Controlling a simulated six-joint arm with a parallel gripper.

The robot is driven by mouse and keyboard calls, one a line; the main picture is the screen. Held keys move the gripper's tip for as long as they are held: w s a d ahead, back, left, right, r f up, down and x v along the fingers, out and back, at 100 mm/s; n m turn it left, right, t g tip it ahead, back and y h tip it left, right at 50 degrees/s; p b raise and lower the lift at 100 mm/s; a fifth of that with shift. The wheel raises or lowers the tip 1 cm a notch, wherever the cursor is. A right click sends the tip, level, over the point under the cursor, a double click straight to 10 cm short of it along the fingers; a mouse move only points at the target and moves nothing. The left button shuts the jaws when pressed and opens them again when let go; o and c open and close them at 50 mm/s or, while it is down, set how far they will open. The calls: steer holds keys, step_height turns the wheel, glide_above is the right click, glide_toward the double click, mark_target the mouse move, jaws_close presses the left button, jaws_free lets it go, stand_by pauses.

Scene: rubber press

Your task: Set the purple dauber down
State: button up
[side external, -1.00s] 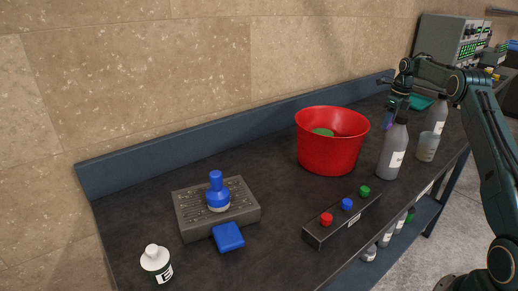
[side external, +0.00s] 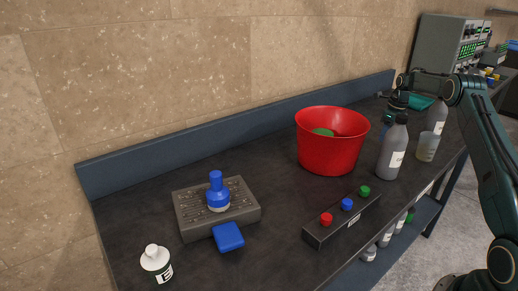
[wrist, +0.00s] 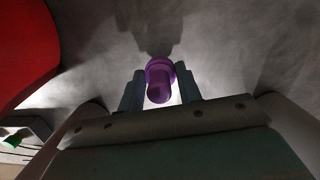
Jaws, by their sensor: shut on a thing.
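The purple dauber (wrist: 159,78) is between the two fingers of my gripper (wrist: 161,88) in the wrist view, which is shut on it. Its wider end points away from me, over the dark bench top, with a dark shadow close beyond it. I cannot tell whether it touches the bench. In the side view my gripper (side external: 387,120) is low over the bench, right of the red bucket and behind a grey bottle. The dauber is hidden there.
The red bucket (side external: 330,148) stands close on the left; it also shows in the wrist view (wrist: 22,45). A grey bottle (side external: 391,152) and a beaker (side external: 427,147) stand in front. A blue dauber (side external: 217,190) stands on a grey rack (side external: 244,213) farther left.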

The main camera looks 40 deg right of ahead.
steer(key=shift+f, duration=1.45)
steer(key=shift+f, duration=0.1)
steer(key=o, duration=1)
steer(key=r, duration=0.4)
steer(key=s+r, duration=0.1)
steer(key=r, duration=0.7)
steer(key=shift+s+d, duration=0.1)
steer(key=shift+s, duration=0.15)
